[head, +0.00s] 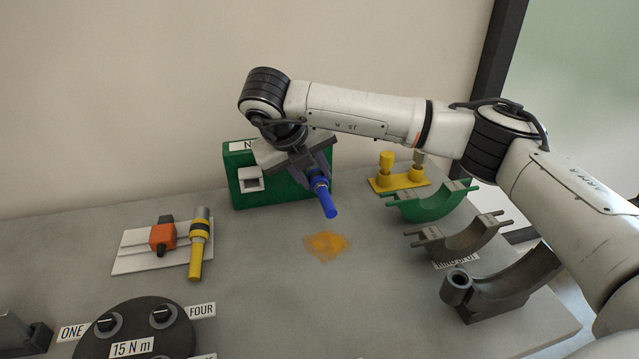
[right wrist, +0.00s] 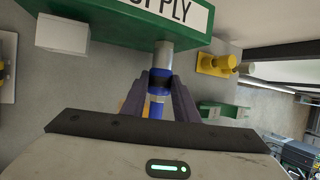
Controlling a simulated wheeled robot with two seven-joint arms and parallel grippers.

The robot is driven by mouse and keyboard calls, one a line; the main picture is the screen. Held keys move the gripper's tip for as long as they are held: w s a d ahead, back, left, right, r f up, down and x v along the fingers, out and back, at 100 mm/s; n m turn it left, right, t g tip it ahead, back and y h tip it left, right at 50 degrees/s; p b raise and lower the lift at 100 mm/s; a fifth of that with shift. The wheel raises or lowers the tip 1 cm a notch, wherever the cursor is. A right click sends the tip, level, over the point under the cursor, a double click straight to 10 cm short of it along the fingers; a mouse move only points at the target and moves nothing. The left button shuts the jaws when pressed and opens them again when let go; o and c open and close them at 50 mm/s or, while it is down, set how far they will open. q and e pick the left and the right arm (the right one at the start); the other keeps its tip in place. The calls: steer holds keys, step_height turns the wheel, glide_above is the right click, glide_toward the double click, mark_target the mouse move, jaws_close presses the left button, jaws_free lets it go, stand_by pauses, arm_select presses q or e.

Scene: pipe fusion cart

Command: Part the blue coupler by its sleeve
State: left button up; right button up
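The blue coupler (head: 328,199) sticks out from the front of the green supply block (head: 243,192), its blue tail tilted down toward the table. In the right wrist view the coupler (right wrist: 158,88) sits on a grey metal stub (right wrist: 164,55) under the block, with a dark band near the stub. My right gripper (head: 317,178) has its fingers on both sides of the coupler and appears closed on its collar. The gripper's palm hides part of the coupler in the right wrist view. My left gripper is not in view.
A yellow fitting stand (head: 389,180), a green cradle (head: 434,205) and grey cradles (head: 463,240) stand at right. An orange stain (head: 327,246) marks the open table middle.

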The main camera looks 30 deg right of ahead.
mark_target(324, 196)
jaws_close()
steer(key=shift+s, duration=0.1)
steer(key=shift+s+a+b, duration=0.25)
steer(key=shift+s+b, duration=0.05)
steer(key=shift+s, duration=0.65)
steer(key=shift+s+a+b, duration=0.25)
steer(key=shift+s, duration=0.65)
steer(key=shift+s+a+b, duration=0.25)
steer(key=shift+s+b, duration=0.05)
steer(key=shift+s, duration=0.65)
